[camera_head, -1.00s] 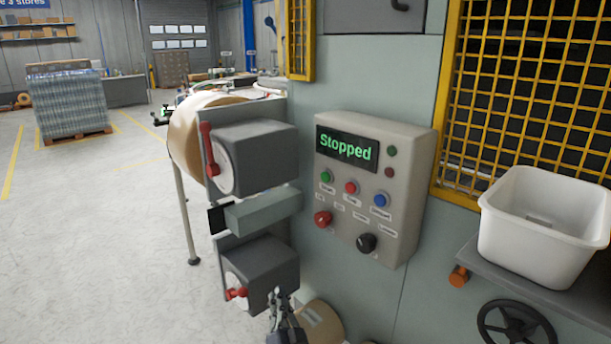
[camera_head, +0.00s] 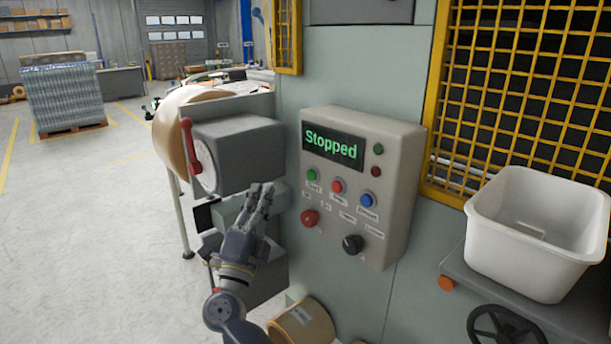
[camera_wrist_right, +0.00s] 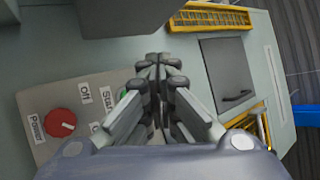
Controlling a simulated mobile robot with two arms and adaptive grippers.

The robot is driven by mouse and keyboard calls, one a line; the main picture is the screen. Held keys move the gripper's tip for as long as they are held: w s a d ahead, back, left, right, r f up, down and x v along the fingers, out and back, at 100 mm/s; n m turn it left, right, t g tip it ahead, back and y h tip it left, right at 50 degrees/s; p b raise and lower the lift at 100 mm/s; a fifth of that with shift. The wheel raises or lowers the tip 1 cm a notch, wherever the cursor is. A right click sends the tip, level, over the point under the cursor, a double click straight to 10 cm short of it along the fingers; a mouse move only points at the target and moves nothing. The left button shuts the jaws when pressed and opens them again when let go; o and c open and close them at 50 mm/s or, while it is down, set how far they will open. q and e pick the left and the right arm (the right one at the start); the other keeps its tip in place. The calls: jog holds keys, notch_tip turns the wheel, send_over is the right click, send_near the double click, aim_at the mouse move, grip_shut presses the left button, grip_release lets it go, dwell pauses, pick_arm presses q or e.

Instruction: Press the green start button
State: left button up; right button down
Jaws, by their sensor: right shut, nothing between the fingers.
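The green start button (camera_head: 311,175) is on the grey control panel (camera_head: 402,190), below a display reading "Stopped". It is at the left of a row with a red and a blue button. My right gripper (camera_head: 264,188) is shut and empty, pointing up, left of the panel and apart from the button in the head view. In the right wrist view the shut fingers (camera_wrist_right: 158,62) cover most of the green button (camera_wrist_right: 122,94), beside a "Start" label. My left gripper is not in view.
A red knob (camera_head: 309,217) and a black knob (camera_head: 352,244) are below the buttons. A grey box (camera_head: 240,150) with a red handle is left of the panel, close behind my right gripper. A white bin (camera_head: 530,250) stands on a shelf at the right.

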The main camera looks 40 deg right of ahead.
aim_at(312, 175)
jog(key=d, duration=0.8)
jog(key=shift+w+d, duration=0.35)
jog(key=shift+d, duration=0.05)
jog(key=shift+d, duration=0.1)
dwell(1.2)
jog(key=shift+d, duration=0.35)
jog(key=shift+d, duration=0.45)
dwell(0.6)
jog(key=shift+a, duration=0.1)
jog(key=shift+a+p, duration=0.3)
jog(key=shift+a, duration=0.5)
